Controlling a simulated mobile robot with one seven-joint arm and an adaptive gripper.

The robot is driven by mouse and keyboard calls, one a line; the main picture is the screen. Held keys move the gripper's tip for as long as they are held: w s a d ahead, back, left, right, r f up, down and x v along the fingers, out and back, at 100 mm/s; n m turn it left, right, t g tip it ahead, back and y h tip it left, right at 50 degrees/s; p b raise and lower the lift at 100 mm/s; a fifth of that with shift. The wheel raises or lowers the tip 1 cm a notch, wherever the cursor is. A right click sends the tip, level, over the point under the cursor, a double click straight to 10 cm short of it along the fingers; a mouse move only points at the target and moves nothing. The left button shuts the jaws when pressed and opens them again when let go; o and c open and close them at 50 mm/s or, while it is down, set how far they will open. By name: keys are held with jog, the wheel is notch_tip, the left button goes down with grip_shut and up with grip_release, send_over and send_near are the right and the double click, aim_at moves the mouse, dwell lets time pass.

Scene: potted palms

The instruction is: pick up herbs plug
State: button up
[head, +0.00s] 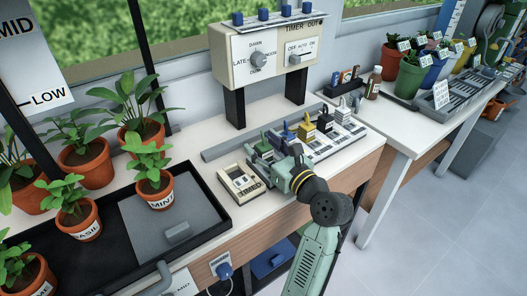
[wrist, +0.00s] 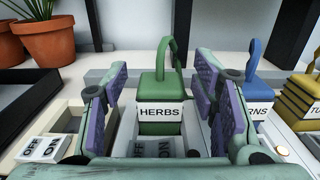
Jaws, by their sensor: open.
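The herbs plug (wrist: 161,92) is a green block with a looped green cord on top and a white label reading HERBS. My gripper (wrist: 163,85) is open, with one purple-padded finger on each side of the plug. Gaps show between the pads and the plug, and I see no contact. In the head view my gripper (head: 280,168) is low at the left end of the plug row, where its green parts are hard to tell from the plug.
A blue plug (wrist: 255,78), its label partly hidden, and a yellow plug (wrist: 300,98) stand to the right. An OFF/ON switch (wrist: 44,150) is at lower left. The control panel (head: 262,55) stands behind.

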jog(key=shift+w+a, duration=0.15)
jog(key=shift+w, duration=0.05)
jog(key=shift+c, duration=0.5)
jog(key=c, duration=1.2)
jog(key=shift+o, duration=0.2)
